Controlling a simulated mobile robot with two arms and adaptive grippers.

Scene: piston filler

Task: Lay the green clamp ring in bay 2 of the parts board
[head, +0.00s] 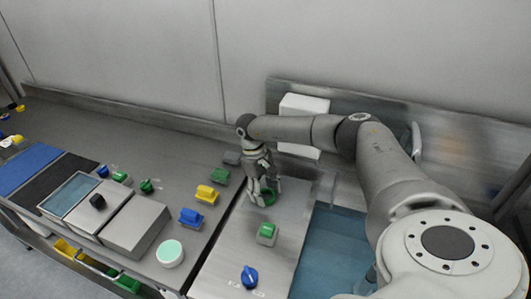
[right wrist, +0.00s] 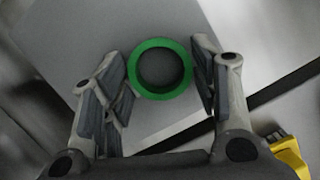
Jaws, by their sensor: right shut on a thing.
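The green clamp ring (right wrist: 137,68) is between the two fingers of my right gripper (right wrist: 163,78) in the right wrist view. The gripper is shut on it, its dark pads at either side of the ring. In the head view my right gripper (head: 264,190) points down over the grey metal worktop, with a bit of the green ring (head: 269,198) showing at its fingertips. I cannot tell whether the ring touches the surface. I cannot make out the parts board or the number of any bay for sure. My left gripper is not in view.
A green block (head: 267,232) and a blue knob (head: 249,276) stand on the worktop nearer the front. Yellow (head: 207,194), blue (head: 190,217) and green (head: 220,176) parts stand to the left. A round white dish (head: 170,253) and metal boxes (head: 135,226) are further left.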

